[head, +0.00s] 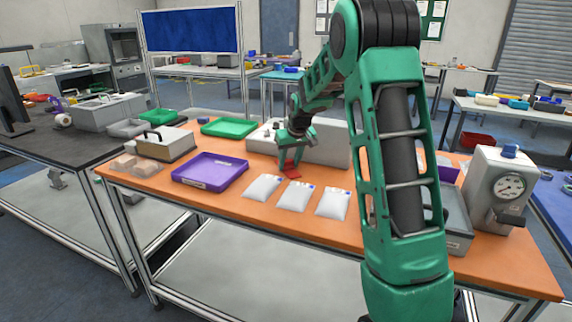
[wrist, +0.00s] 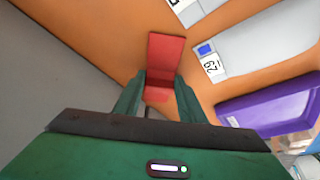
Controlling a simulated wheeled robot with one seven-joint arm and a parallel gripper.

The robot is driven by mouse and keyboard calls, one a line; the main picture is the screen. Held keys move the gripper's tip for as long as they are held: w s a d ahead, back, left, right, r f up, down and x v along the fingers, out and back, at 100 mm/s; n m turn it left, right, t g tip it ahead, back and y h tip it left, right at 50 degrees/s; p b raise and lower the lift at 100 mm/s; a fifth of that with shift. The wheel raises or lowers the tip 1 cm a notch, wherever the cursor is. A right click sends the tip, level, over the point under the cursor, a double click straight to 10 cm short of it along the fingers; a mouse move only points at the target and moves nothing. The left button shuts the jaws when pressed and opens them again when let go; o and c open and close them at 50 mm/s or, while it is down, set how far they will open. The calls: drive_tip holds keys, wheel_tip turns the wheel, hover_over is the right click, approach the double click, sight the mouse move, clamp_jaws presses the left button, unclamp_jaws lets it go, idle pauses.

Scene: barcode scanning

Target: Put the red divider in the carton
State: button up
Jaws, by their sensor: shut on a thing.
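The red divider (wrist: 165,53) is an angled plate, and my gripper (wrist: 158,90) is shut on its near end in the wrist view. In the head view the divider (head: 292,172) shows as a small red piece below my gripper (head: 289,163), low over the orange table behind the white packets. I cannot tell whether it touches the table. I cannot make out for sure which thing is the carton; my arm hides part of the table's right side.
Several white packets (head: 293,195) lie in front of the divider. A purple tray (head: 183,180) and a green tray (head: 229,135) stand to the left. A long grey box (head: 334,150) stands close behind my gripper. A gauge device (head: 497,190) stands at right.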

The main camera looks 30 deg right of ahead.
drive_tip(key=shift+f, duration=0.1)
drive_tip(key=o, duration=1)
